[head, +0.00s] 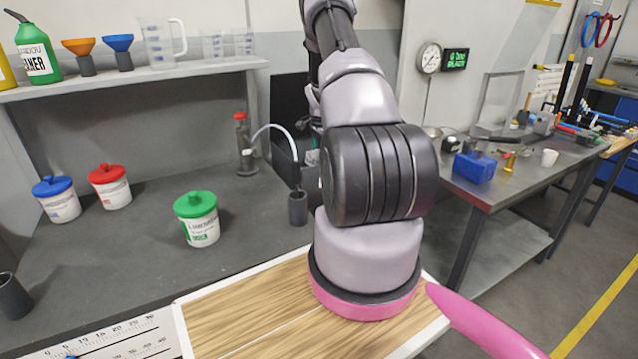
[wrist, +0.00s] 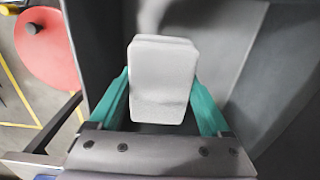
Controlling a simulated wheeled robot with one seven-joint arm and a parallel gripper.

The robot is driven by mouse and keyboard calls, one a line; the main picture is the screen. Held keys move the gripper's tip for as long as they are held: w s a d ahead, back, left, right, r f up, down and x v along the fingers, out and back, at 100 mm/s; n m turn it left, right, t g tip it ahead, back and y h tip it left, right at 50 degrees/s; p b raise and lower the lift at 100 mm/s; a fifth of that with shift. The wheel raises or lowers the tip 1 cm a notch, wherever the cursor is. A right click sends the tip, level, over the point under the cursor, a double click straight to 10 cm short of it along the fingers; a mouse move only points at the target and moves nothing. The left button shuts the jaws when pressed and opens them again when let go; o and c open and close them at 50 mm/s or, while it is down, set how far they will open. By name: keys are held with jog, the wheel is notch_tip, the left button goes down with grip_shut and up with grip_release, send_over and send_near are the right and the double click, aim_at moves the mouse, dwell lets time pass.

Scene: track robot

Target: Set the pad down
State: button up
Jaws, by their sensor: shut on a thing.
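The pad (wrist: 162,88) is a pale grey-white block with rounded corners, seen in the wrist view. My gripper (wrist: 161,78) is shut on it, with a teal finger at each side of the pad. Grey surfaces show behind the pad; I cannot tell how far they are or whether it touches any of them. In the head view my arm hides the gripper and the pad.
In the head view, tubs with green (head: 197,218), red (head: 110,186) and blue (head: 57,198) lids stand on the grey counter (head: 130,260). A wooden board (head: 235,310) lies in front. A metal table (head: 495,195) stands right. A red disc (wrist: 62,48) shows in the wrist view.

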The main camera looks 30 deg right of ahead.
notch_tip(320, 180, down, 12)
jog(key=shift+r, duration=0.25)
dwell(0.3)
jog(key=o, duration=1.3)
jog(key=shift+f, duration=0.15)
jog(key=shift+c, duration=0.2)
notch_tip(320, 180, up, 12)
jog(key=shift+r, duration=0.2)
jog(key=s+a+r+n+t, duration=0.1)
jog(key=s+a+r+n, duration=0.1)
jog(key=a+r, duration=0.6)
jog(key=s+a+r+n+t, duration=0.1)
jog(key=s+a+r+n, duration=0.2)
jog(key=r, duration=1)
jog(key=s+a+r+n+t, duration=0.1)
jog(key=s+a+r+t, duration=0.1)
jog(key=a+r, duration=0.65)
jog(key=s+a+r+n+t+y, duration=0.1)
jog(key=s+a+r+n, duration=0.1)
jog(key=s+a+r, duration=0.3)
jog(key=s+a+r+n, duration=0.2)
jog(key=s+r, duration=0.4)
jog(key=s, duration=0.2)
jog(key=s+a+n+t+y, duration=0.1)
jog(key=s+a+n, duration=0.3)
jog(key=s, duration=0.9)
jog(key=shift+a+r+t, duration=0.35)
jog(key=shift+a+t, duration=0.25)
jog(key=shift+a, duration=0.35)
